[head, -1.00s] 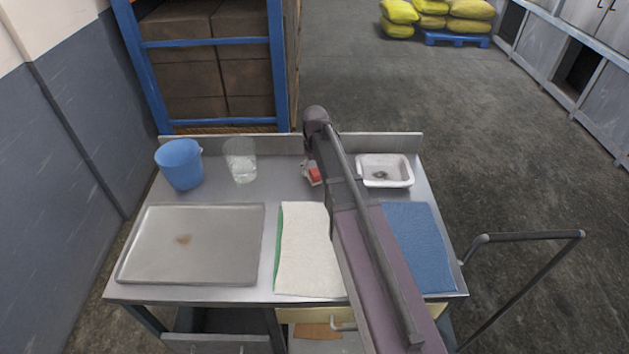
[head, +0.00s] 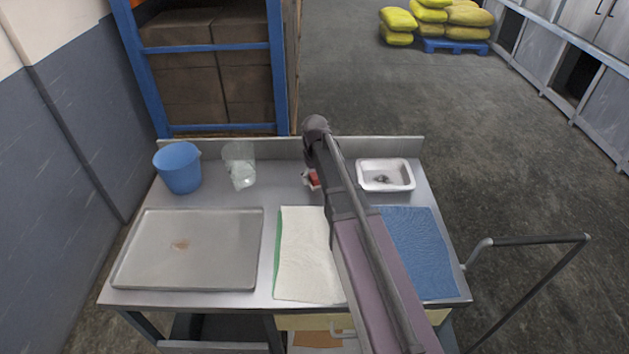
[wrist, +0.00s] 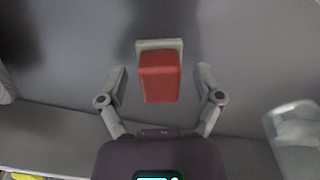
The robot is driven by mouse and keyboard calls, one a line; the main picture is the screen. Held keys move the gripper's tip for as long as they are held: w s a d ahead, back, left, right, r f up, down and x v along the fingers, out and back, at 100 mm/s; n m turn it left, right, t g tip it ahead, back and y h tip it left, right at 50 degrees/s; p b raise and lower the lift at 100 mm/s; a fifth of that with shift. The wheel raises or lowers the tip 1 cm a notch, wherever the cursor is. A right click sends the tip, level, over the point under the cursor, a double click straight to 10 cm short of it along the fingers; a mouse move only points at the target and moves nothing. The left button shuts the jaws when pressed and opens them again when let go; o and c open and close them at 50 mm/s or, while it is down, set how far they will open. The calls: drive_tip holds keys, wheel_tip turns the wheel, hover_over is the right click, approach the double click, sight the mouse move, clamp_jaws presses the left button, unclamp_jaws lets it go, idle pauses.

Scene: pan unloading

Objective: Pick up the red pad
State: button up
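The red pad (head: 313,180) is a small red block at the back middle of the steel table, partly hidden by my arm in the head view. In the wrist view the red pad (wrist: 159,77) shows whole, with a pale grey plate-like piece at its far edge. My gripper (wrist: 161,82) is open, with one finger on each side of the pad and a visible gap to it on both sides. I cannot tell from this angle how far the fingers are above or short of the pad. In the head view the fingers are mostly hidden behind my arm.
On the table (head: 262,205) stand a blue bucket (head: 178,168), a clear container (head: 239,165) and a white basin (head: 386,175). A metal tray (head: 190,250), a white cloth (head: 304,255) and a blue cloth (head: 418,250) lie in front. A raised edge runs along the back.

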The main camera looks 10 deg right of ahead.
sight(315, 175)
clamp_jaws()
drive_tip(key=shift+r, duration=0.2)
wheel_tip(315, 175, up, 3)
drive_tip(key=p, duration=0.3)
drive_tip(key=shift+f, duration=0.1)
drive_tip(key=s, duration=0.5)
drive_tip(key=s+r+p, duration=0.1)
drive_tip(key=s, duration=0.4)
drive_tip(key=s+p, duration=0.1)
drive_tip(key=s, duration=0.5)
drive_tip(key=shift+r, duration=0.4)
drive_tip(key=shift+c, duration=2.3)
unclamp_jaws()
drive_tip(key=c, duration=0.5)
drive_tip(key=shift+o, duration=0.2)
